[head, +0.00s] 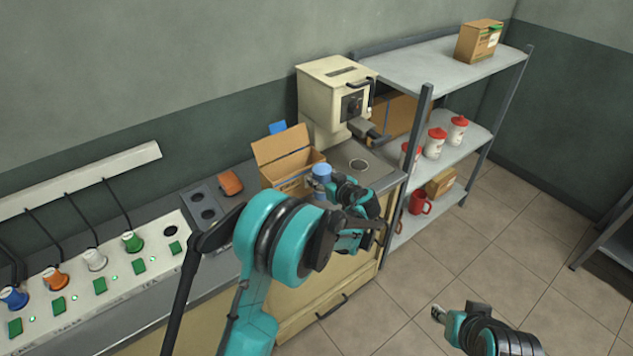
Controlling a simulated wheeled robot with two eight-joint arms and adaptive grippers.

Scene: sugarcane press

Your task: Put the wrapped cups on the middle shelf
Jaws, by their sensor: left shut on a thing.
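My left gripper (336,188) is at the right end of the open cardboard box (286,158) on the counter. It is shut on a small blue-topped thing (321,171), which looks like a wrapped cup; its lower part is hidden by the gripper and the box. The shelf unit stands to the right. Its middle shelf (468,140) holds several white canisters with red lids (435,143), with bare surface around them. My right gripper (438,314) is low at the right over the floor, away from everything; its fingers are too small to read.
A cream press machine (338,95) stands behind the cardboard box, beside the shelf unit. A cardboard box (479,41) is on the top shelf. A red mug (419,203) is on the lower shelf. A panel with coloured plugs (95,262) fills the left counter.

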